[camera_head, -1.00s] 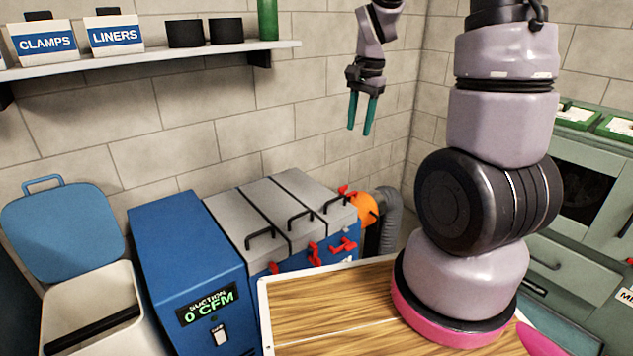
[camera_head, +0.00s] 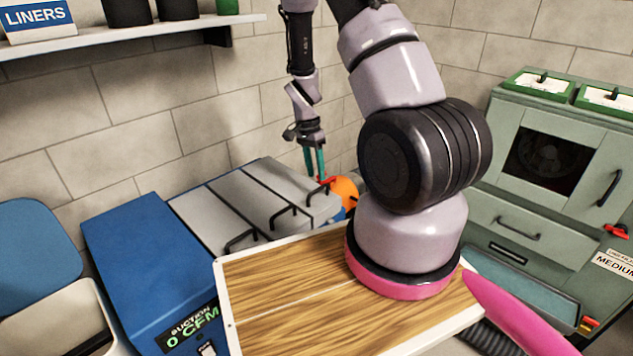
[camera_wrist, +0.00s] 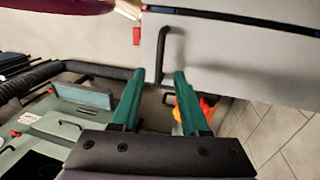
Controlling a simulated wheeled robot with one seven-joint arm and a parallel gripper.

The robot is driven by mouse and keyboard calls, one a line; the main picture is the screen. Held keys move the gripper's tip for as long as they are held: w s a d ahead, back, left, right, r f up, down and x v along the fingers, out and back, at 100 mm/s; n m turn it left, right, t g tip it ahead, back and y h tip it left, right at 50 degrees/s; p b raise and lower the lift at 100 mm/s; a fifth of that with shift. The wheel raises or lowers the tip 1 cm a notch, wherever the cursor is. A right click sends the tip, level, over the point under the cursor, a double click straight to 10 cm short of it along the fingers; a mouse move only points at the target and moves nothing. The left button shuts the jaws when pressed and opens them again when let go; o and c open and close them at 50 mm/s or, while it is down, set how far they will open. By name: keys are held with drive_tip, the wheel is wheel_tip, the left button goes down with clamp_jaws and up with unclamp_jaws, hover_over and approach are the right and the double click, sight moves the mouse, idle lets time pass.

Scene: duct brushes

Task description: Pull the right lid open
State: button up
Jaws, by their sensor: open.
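A blue suction unit (camera_head: 125,255) carries three grey lids side by side, all lying flat. The right lid (camera_head: 285,180) has a black bar handle (camera_head: 315,188) near its front edge. My gripper (camera_head: 316,175) is open and points down above the right end of this lid. In the wrist view, the grey lid (camera_wrist: 235,60) fills the upper right. Its handle (camera_wrist: 163,55) shows just beyond my two green fingertips (camera_wrist: 159,72), about in line with the gap between them. Nothing is held. The head view does not show clearly whether the fingers touch the handle.
An orange fitting (camera_head: 344,192) sits at the unit's right end, close to my fingers. A red part (camera_wrist: 137,35) shows beside the handle in the wrist view. A green cabinet (camera_head: 540,215) stands at the right. A shelf (camera_head: 130,37) runs along the wall.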

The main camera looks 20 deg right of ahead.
sight(317, 199)
drive_tip(key=shift+s+d+f, duration=0.1)
drive_tip(key=shift+s+f, duration=0.1)
drive_tip(key=shift+f, duration=0.8)
drive_tip(key=shift+s+d+f, duration=0.1)
drive_tip(key=shift+s+f, duration=0.05)
drive_tip(key=shift+f, duration=0.8)
clamp_jaws()
